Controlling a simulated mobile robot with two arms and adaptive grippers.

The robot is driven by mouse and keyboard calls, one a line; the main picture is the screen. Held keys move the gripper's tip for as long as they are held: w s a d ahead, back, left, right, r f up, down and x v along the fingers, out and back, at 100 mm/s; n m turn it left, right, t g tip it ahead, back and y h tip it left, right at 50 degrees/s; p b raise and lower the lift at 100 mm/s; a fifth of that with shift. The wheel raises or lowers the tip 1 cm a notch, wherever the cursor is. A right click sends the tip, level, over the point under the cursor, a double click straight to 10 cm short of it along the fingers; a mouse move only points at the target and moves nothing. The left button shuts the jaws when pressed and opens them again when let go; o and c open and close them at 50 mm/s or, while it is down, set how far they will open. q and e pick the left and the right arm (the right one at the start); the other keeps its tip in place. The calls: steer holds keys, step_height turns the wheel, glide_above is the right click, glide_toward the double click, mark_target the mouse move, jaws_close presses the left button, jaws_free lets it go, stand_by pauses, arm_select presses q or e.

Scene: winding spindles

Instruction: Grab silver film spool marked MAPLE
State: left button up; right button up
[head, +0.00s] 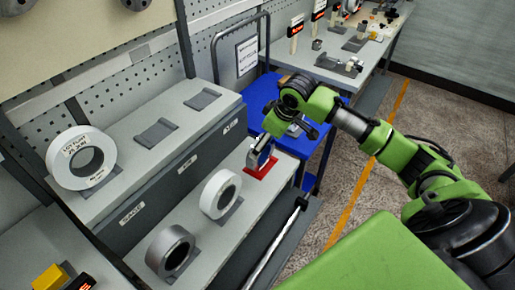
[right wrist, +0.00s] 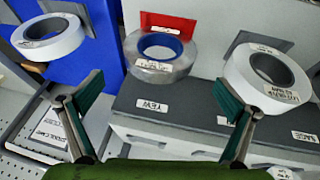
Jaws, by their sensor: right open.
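A silver, film-like spool (right wrist: 150,68) with a blue core stands by a red plate (right wrist: 182,25) in the right wrist view. It bears a white label too small to read surely. In the head view this spool (head: 263,155) is partly hidden behind my right gripper (head: 264,142), which is close over it. My right gripper is open, its two fingers (right wrist: 162,92) spread apart in the wrist view with the spool beyond and between them. Nothing is in its grasp. My left gripper is not in view.
White spools stand on the lower bench (head: 220,194), on the upper shelf (head: 82,157) and on the blue cart (right wrist: 48,38). A dark grey spool (head: 170,252) is at front left. Shelf labels read YEW (right wrist: 151,106) and SAGE (right wrist: 304,136). Neighbouring white spool (right wrist: 268,82) sits close on the right.

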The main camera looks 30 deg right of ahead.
glide_toward(261, 159)
steer(key=w, duration=0.1)
steer(key=shift+w+a+f+p, duration=0.15)
steer(key=shift+w+f+p, duration=0.7)
steer(key=shift+f, duration=0.25)
steer(key=shift+x, duration=1.1)
steer(key=shift+w+f, duration=0.2)
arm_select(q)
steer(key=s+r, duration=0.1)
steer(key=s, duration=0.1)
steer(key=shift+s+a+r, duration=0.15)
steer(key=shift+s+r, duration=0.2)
arm_select(e)
steer(key=c, duration=1)
